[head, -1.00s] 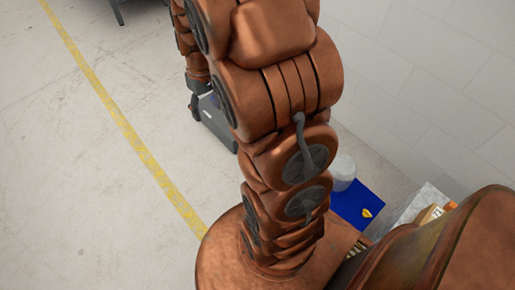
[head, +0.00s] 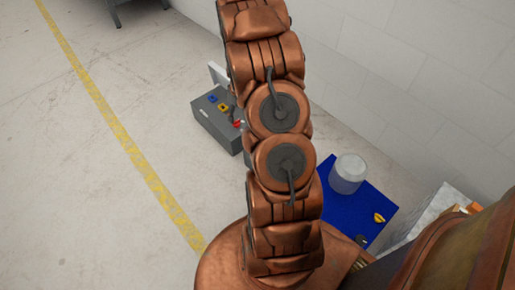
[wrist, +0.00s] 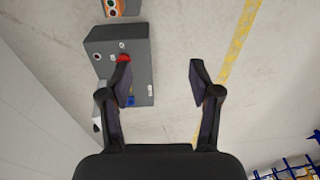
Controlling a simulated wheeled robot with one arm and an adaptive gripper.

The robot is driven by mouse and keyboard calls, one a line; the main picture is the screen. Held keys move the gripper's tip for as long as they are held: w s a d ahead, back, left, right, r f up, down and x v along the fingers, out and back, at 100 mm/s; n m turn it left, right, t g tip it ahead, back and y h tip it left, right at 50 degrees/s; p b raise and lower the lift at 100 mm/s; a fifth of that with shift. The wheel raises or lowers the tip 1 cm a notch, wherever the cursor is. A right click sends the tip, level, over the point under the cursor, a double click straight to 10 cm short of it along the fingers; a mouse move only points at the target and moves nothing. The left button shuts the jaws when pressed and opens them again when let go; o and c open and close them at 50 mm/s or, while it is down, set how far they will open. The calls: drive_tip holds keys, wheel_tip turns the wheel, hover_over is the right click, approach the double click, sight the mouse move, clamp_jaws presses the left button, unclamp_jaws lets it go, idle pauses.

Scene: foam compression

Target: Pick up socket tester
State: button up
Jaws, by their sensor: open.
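My gripper (wrist: 160,75) is open in the wrist view, with nothing between its fingers. Its left finger overlaps the grey box (wrist: 110,42) beside a red knob (wrist: 123,58); its right finger is over bare floor. I cannot tell how high it is above the box. An orange and grey item with coloured spots (wrist: 116,7) is cut off at the top edge; it may be the socket tester, but I cannot tell. In the head view the grey box (head: 217,127) stands left of my arm, which hides its right side, and my gripper is not visible.
A blue surface (head: 345,213) to the right of my arm carries a pale cylinder (head: 347,174) and a small yellow item (head: 379,218). A wall (head: 420,90) stands at the right. The floor (head: 90,190) on the left is clear, with a yellow line (head: 110,115).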

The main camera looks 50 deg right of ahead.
drive_tip(key=shift+t+h, duration=0.3)
drive_tip(key=d+f+b, duration=0.2)
drive_tip(key=d+f, duration=0.1)
drive_tip(key=f, duration=0.3)
drive_tip(key=s+d+f+b, duration=0.1)
drive_tip(key=d+f+b, duration=0.1)
drive_tip(key=f, duration=0.5)
drive_tip(key=s+d+f+b, duration=0.1)
drive_tip(key=d+f+b, duration=0.1)
drive_tip(key=d+f, duration=0.3)
drive_tip(key=shift+f+b, duration=0.3)
drive_tip(key=shift+f, duration=0.4)
drive_tip(key=shift+w+a+f+b, duration=0.15)
drive_tip(key=shift+f+b, duration=0.3)
drive_tip(key=shift+f, duration=0.95)
drive_tip(key=shift+w+a+f+b, duration=0.15)
drive_tip(key=shift+f+b, duration=0.25)
drive_tip(key=shift+f, duration=0.45)
drive_tip(key=shift+w+f+b, duration=0.2)
drive_tip(key=shift+f+b, duration=0.2)
drive_tip(key=shift+f, duration=0.4)
drive_tip(key=shift+w+a+f+b, duration=0.15)
drive_tip(key=shift+f+b, duration=0.25)
drive_tip(key=shift+f, duration=0.45)
clamp_jaws()
